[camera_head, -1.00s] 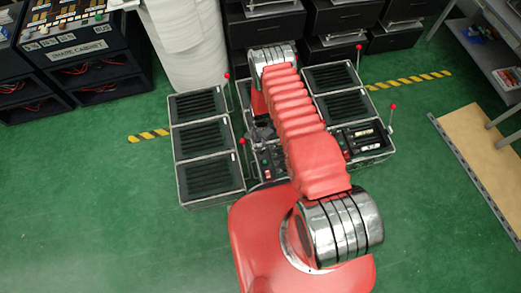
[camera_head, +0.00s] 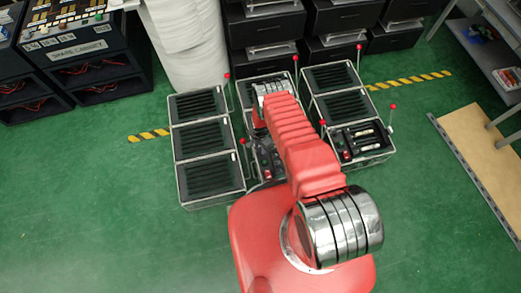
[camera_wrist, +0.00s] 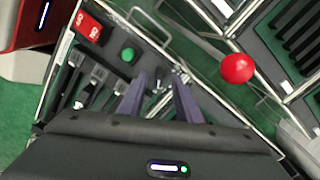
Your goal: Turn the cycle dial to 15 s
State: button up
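In the wrist view, my gripper (camera_wrist: 159,80) points down at a control panel, with its two purple-grey fingers apart. A small dark and metallic part shows between and around the fingertips. I cannot tell whether it is the cycle dial, and no 15 s mark is readable. The panel has a red switch (camera_wrist: 88,27) and a green button (camera_wrist: 127,54) just beyond the fingers. Dark slotted parts (camera_wrist: 88,88) lie to the left of the fingers. In the head view, the panel (camera_head: 266,160) is partly covered by my red arm, which also hides my gripper.
A red lever knob (camera_wrist: 237,68) stands to the right of the fingers. Slatted cases (camera_head: 208,138) flank the panel, several with upright red-tipped levers. Another fixture (camera_head: 362,138) with a panel stands at the right.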

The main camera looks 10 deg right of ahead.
aim_at(260, 151)
jog(key=shift+f, duration=1.5)
grip_shut()
